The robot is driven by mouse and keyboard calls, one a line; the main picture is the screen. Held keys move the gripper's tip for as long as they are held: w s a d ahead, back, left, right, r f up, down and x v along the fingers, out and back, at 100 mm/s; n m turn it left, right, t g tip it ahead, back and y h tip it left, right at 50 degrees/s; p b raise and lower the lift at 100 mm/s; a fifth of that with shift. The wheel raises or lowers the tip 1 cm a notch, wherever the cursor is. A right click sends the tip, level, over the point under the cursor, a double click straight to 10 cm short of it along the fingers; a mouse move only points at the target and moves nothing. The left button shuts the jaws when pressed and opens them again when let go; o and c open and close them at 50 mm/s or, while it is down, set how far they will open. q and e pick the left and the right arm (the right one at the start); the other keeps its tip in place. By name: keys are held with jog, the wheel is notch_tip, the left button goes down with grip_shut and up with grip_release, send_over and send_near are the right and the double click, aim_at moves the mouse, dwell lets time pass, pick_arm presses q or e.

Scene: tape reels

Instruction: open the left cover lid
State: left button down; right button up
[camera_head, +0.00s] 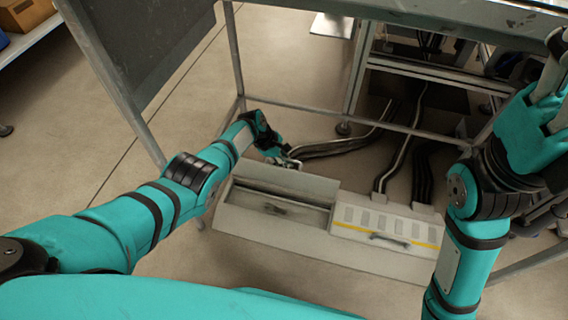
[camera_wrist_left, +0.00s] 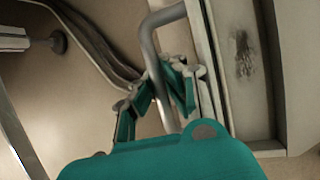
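The left cover lid (camera_head: 285,180) stands raised at the back of the left half of a low grey case, and the interior below it (camera_head: 275,209) is exposed. My left gripper (camera_head: 287,160) is at the lid's upper edge. In the left wrist view the fingers (camera_wrist_left: 160,80) converge on the metal bar handle (camera_wrist_left: 148,40), which passes between them; the gripper looks shut on it. The right cover lid (camera_head: 385,226), with a yellow stripe and a handle, lies closed. My right gripper (camera_head: 553,85) is raised at the right edge, partly cut off, its finger opening unclear.
A metal frame (camera_head: 300,108) surrounds the case, with a post and a dark panel (camera_head: 145,50) at the left. Dark cables (camera_head: 340,147) run on the floor behind the case. Open floor (camera_head: 60,150) lies at the left.

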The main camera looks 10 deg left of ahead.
pick_arm(q)
jog(key=shift+w+r, duration=0.25)
jog(key=shift+w, duration=0.05)
jog(key=c, duration=1.6)
grip_release()
jog(key=shift+s, duration=0.1)
jog(key=shift+f, duration=0.1)
jog(key=shift+s+a, duration=0.1)
jog(key=v, duration=1.2)
